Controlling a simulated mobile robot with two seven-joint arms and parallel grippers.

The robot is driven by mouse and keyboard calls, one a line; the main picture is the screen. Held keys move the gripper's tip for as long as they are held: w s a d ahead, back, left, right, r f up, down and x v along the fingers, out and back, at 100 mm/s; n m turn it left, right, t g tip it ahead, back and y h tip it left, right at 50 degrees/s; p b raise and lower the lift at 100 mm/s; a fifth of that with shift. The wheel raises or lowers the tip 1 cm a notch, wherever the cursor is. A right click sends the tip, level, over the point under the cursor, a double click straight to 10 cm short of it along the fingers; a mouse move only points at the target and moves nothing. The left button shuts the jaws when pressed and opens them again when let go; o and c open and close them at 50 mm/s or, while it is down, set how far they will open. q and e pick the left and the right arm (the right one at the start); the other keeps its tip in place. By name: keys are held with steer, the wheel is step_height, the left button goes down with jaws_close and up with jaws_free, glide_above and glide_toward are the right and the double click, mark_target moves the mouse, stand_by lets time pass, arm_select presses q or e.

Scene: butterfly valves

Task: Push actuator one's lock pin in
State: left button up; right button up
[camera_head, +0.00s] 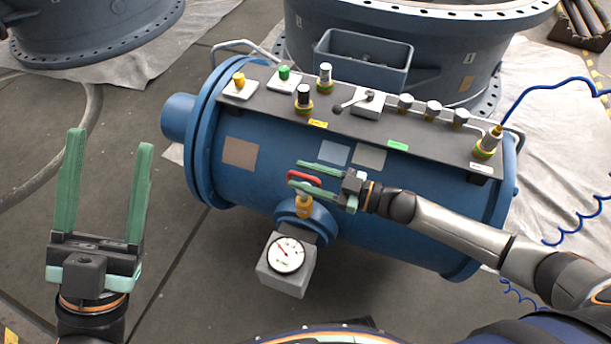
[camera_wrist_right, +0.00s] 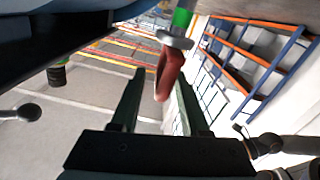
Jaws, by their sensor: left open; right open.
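The blue cylindrical actuator (camera_head: 290,150) lies in the middle of the head view with a dark top plate (camera_head: 350,118). On the plate stand a black knob (camera_head: 304,95) and a silver-topped knob (camera_head: 325,76), both on yellow-green bases; I cannot tell which part is the lock pin. A red handle (camera_head: 305,176) sits on a brass valve above a gauge. My right gripper (camera_head: 295,173) is open around or beside the red handle; in the right wrist view the red handle (camera_wrist_right: 168,76) shows between the fingers, contact unclear. My left gripper (camera_head: 108,142) is open and empty, left of the cylinder.
The plate also carries a yellow button (camera_head: 239,79), a green button (camera_head: 284,73), a small lever (camera_head: 355,101) and several hex fittings. A blue hose (camera_head: 545,88) joins a brass fitting at right. A gauge (camera_head: 286,254) hangs in front.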

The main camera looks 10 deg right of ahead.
jaws_close()
stand_by(0.4)
steer(key=shift+w, duration=0.1)
stand_by(1.0)
